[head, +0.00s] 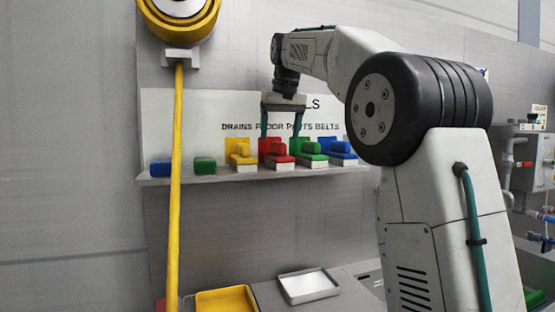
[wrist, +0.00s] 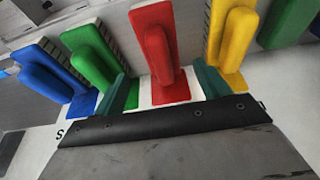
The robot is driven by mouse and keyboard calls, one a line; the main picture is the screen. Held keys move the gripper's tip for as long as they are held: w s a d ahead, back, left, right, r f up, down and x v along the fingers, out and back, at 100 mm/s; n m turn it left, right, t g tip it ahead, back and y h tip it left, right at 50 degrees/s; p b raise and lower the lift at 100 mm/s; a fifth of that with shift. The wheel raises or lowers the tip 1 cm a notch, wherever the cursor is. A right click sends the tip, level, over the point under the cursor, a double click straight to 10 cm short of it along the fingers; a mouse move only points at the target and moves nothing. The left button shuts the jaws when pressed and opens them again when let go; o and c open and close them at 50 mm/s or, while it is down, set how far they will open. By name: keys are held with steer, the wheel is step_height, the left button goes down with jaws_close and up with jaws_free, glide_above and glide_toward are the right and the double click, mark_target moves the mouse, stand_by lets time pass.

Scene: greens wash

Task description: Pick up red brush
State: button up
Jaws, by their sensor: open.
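The red brush (head: 273,149) stands on the wall shelf between a yellow brush and a green brush. It has a raised red handle and a pale base. In the wrist view the red brush (wrist: 158,48) is near the middle. My gripper (head: 284,122) is above the shelf over the red brush, with its fingers pointing down. In the wrist view my gripper (wrist: 160,88) has its two teal fingers apart, one on each side of the red brush's near end. I cannot tell whether either finger touches it. The fingers hold nothing.
The yellow brush (head: 241,152) and green brush (head: 308,149) stand close on either side, with a blue brush (head: 341,150) further right. Small blue and green blocks sit at the shelf's left. A yellow hose (head: 176,210) hangs in front. A white tray (head: 308,286) and yellow tray (head: 226,300) are below.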

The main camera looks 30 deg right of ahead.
mark_target(277, 154)
steer(key=x, duration=0.7)
steer(key=shift+a+f, duration=0.15)
steer(key=c, duration=1.1)
